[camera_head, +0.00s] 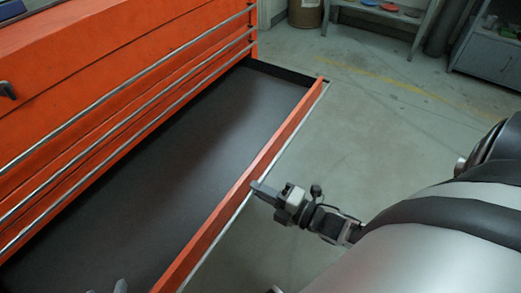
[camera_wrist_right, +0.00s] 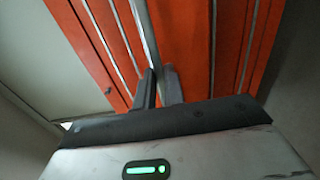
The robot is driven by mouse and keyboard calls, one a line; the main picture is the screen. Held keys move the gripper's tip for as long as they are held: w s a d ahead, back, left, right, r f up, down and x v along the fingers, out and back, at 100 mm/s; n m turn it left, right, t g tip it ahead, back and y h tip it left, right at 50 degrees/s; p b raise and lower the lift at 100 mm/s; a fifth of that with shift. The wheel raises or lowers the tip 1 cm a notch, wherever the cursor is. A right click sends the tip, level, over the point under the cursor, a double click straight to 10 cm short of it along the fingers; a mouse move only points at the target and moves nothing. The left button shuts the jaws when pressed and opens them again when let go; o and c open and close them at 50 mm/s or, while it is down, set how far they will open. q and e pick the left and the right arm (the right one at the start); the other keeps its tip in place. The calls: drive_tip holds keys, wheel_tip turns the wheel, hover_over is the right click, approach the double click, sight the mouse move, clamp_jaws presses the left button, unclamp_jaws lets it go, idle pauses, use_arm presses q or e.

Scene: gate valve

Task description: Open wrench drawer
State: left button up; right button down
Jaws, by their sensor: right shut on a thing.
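The drawer is pulled far out of the orange cabinet. Its dark floor (camera_head: 190,135) shows bare over most of its length, and its orange front panel (camera_head: 250,180) carries a thin silver handle bar (camera_head: 300,119). My right gripper (camera_head: 262,189) is at this bar, about midway along the front, shut on it. In the right wrist view the two dark fingers (camera_wrist_right: 160,85) stand close together at the lower end of the silver bar (camera_wrist_right: 145,35). Small grey tips show at the head view's bottom edge; they may be my left gripper, but too little shows to tell.
Closed orange drawers with silver bars (camera_head: 130,100) fill the left, above the open drawer. Grey floor (camera_head: 350,130) is free in front of the drawer. A shelf (camera_head: 385,14), a brown bin (camera_head: 305,13) and a grey cabinet (camera_head: 490,52) stand at the back.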

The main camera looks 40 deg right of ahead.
drive_tip(key=shift+s+d, duration=0.1)
drive_tip(key=shift+d, duration=0.05)
drive_tip(key=c, duration=1.5)
unclamp_jaws()
drive_tip(key=v, duration=1.6)
drive_tip(key=shift+p, duration=0.35)
